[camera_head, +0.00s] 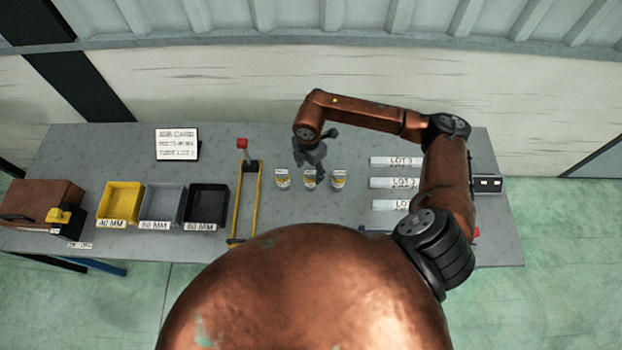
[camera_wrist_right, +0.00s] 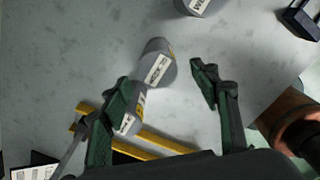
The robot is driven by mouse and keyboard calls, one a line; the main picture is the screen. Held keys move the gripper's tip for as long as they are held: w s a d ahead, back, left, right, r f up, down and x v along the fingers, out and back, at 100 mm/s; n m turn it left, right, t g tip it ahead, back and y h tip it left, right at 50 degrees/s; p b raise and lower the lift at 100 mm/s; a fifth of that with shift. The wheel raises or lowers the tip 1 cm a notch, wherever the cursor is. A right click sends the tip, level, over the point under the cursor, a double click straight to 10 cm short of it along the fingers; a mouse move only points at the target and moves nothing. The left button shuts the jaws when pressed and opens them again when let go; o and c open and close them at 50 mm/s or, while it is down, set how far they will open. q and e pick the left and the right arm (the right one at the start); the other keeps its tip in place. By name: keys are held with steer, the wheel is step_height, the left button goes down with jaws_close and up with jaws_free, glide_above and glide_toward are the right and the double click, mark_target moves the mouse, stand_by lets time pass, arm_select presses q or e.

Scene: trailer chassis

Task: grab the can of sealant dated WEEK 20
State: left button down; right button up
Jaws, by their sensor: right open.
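Three small cans with white and yellow labels stand in a row on the grey bench: a left can (camera_head: 282,180), a middle can (camera_head: 309,180) and a right can (camera_head: 338,180). Their week dates are too small to read. My right gripper (camera_head: 312,158) is above and just behind the middle can. In the right wrist view my open right gripper (camera_wrist_right: 160,76) has the middle can (camera_wrist_right: 157,66) ahead, between its fingertip directions. The left can (camera_wrist_right: 131,116) shows beside the left finger, partly covered by it. The right can (camera_wrist_right: 198,5) is cut by the top edge. My left gripper is out of view.
A yellow frame (camera_head: 235,240) with a red-topped post stands left of the cans. Yellow (camera_head: 121,204), grey and black bins, a job card (camera_head: 177,144) and a brown box (camera_head: 40,203) are further left. White lot strips (camera_head: 396,162) lie to the right.

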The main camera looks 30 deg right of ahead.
mark_target(309, 173)
steer(key=shift+w+f+b, duration=0.3)
steer(key=shift+f+b, duration=0.2)
steer(key=shift+f, duration=0.3)
steer(key=shift+s+f, duration=0.1)
steer(key=shift+f, duration=0.6)
steer(key=f, duration=0.2)
steer(key=f+p, duration=0.1)
steer(key=f, duration=0.3)
steer(key=shift+d+f+p, duration=0.25)
steer(key=shift+d+p, duration=0.05)
steer(key=shift+d, duration=0.05)
steer(key=shift+c, duration=0.4)
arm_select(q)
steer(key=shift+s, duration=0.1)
arm_select(e)
steer(key=c, duration=1.4)
steer(key=shift+r, duration=0.1)
